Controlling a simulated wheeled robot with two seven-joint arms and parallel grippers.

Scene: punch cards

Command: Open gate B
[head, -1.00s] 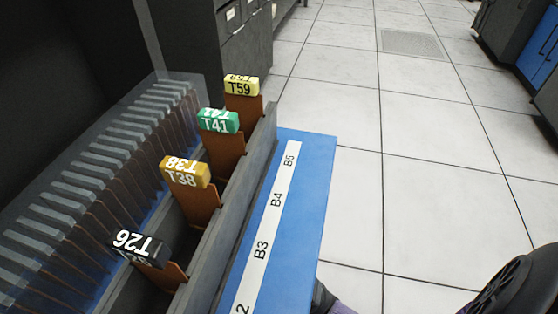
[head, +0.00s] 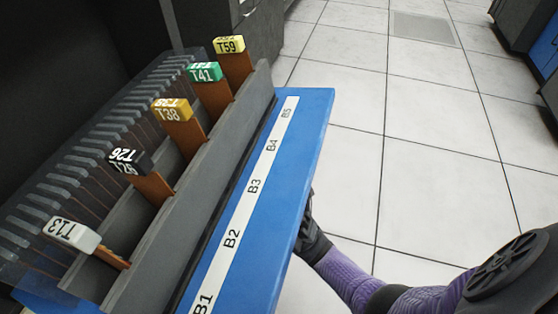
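A blue ledge (head: 270,190) carries a white strip labelled B1 to B5, read from bottom to top. Behind it is a grey trough (head: 190,200) with tabbed cards standing in it: white T13 (head: 72,236), black T26 (head: 128,162), orange T38 (head: 171,110), green T41 (head: 205,73) and yellow T59 (head: 229,45). No part is marked as gate B by name. My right gripper (head: 314,238) is at the ledge's right edge, partly hidden by it; its fingers cannot be made out. My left gripper is out of view.
A row of grey slotted pieces (head: 75,165) under a clear cover runs along the left of the cards. Dark cabinets (head: 195,30) stand behind. White tiled floor (head: 400,150) is open to the right, with a blue-fronted cabinet (head: 543,45) at the far right.

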